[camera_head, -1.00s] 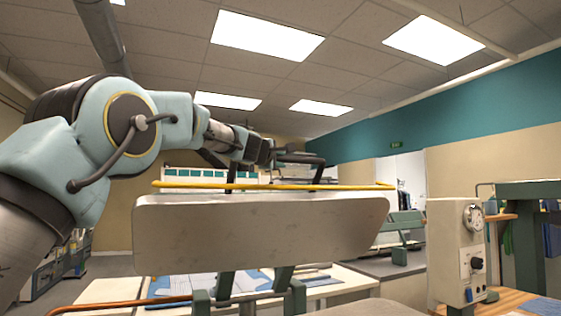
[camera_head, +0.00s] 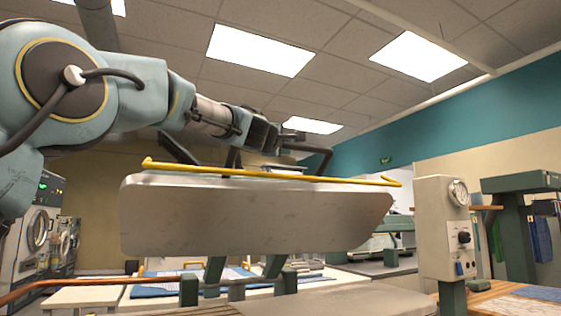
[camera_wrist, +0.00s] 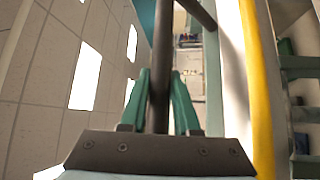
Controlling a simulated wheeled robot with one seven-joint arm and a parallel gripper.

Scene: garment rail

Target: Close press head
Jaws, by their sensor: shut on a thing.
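The press head (camera_head: 250,218) is a wide pale metal plate in the head view, raised and tilted up above the pale lower pressing board (camera_head: 345,302). A yellow bar (camera_head: 270,175) runs along its upper edge and also shows in the wrist view (camera_wrist: 257,90). A dark handle bar (camera_wrist: 161,50) passes between my gripper's green fingers (camera_wrist: 160,98) in the wrist view. My gripper (camera_head: 285,143) is shut on this handle, behind and above the head. The fingertips are small and partly hidden in the head view.
A control box with a gauge (camera_head: 445,228) stands right of the press. Another green press frame (camera_head: 515,225) is at far right. An orange-brown rail (camera_head: 100,282) crosses the lower left. Tables with blue cloth (camera_head: 165,288) stand behind. Washing machines (camera_head: 35,235) line the left.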

